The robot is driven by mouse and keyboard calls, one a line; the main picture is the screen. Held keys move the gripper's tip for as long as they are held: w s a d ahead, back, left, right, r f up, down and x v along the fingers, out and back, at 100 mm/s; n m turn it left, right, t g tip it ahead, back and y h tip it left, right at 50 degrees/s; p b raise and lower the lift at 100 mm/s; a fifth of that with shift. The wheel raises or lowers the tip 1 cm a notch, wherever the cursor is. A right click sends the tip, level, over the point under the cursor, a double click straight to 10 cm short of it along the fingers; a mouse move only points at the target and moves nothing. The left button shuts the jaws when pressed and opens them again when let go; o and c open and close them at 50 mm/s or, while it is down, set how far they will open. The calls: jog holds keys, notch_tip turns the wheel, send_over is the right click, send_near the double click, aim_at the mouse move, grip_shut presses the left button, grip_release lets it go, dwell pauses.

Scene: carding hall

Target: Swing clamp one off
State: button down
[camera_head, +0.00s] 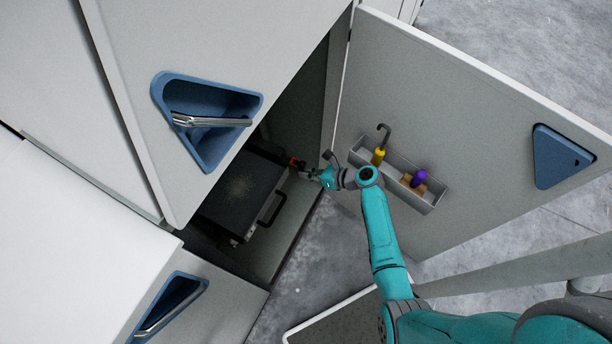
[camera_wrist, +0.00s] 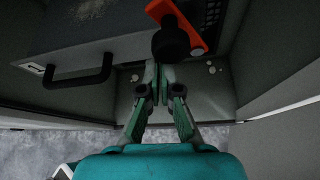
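An orange clamp lever (camera_wrist: 176,22) with a round black knob (camera_wrist: 171,43) sits at the front edge of a dark box (camera_head: 239,190) inside the open cabinet. The clamp also shows as a small red-orange piece (camera_head: 295,163) in the head view. My gripper (camera_wrist: 158,73) is inside the cabinet opening, its fingertips close together with nothing visible between them. In the wrist view the tips are just below the knob; I cannot tell whether they touch it. It also shows at the opening in the head view (camera_head: 306,174).
The box has a black handle (camera_wrist: 68,78) and a small "1" label (camera_wrist: 37,69). The open door (camera_head: 470,110) on the right carries a grey tray (camera_head: 428,203) with a yellow-handled hook (camera_head: 379,155) and a purple-knobbed item (camera_head: 419,178).

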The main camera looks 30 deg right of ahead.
jog(key=shift+w+d+r, duration=0.15)
jog(key=shift+w+r, duration=0.05)
jog(key=shift+r, duration=0.15)
dwell(0.5)
notch_tip(320, 180, up, 10)
jog(key=shift+f, duration=0.15)
dwell(0.3)
jog(key=shift+s, duration=0.15)
jog(key=s+a+f+n+h, duration=0.3)
jog(key=s+f+n, duration=0.25)
jog(key=s, duration=0.45)
jog(key=s+r+n+t+h, duration=0.15)
jog(key=s+n+h, duration=0.4)
jog(key=s, duration=0.75)
jog(key=s+r+n+t, duration=0.2)
jog(key=s+r+n, duration=0.6)
jog(key=r, duration=0.3)
jog(key=s+r+n+t, duration=0.2)
jog(key=s+r+n, duration=0.6)
jog(key=r+n, duration=0.3)
jog(key=shift+s+a+r, duration=0.15)
jog(key=shift+a, duration=0.1)
